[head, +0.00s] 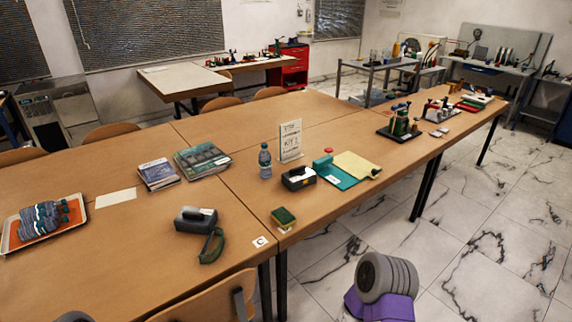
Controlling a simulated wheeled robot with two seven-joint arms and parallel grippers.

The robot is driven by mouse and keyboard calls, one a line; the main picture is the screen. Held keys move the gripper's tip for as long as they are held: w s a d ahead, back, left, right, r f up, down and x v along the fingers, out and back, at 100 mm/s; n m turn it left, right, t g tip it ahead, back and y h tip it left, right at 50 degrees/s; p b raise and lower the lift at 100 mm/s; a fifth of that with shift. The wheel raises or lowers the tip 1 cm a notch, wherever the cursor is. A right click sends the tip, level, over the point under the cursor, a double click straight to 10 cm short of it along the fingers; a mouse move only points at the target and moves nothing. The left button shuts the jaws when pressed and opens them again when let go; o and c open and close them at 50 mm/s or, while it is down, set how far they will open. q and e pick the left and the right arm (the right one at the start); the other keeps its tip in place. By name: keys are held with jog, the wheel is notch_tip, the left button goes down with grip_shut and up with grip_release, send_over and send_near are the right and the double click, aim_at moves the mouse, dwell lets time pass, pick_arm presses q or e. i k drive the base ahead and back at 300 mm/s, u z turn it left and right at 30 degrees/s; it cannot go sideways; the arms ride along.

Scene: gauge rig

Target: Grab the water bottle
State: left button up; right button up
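The water bottle (265,161) stands upright on the wooden table (235,235), near the middle of the view. It is clear bluish with a dark cap and a pale label. Nothing touches it that I can see. Neither of my grippers shows in the head view, so their distance from the bottle cannot be seen.
Right of the bottle are a printed sign (290,141), a black box-like device (298,178) and a teal item (335,173). Books (202,160) lie to its left. A sponge (283,217) and a dark device (196,219) lie nearer. Bare table lies in front of the bottle.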

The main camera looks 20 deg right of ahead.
aim_at(265, 156)
jog(key=z, duration=1.7)
jog(key=i, duration=3.5)
jog(key=u, duration=4.15)
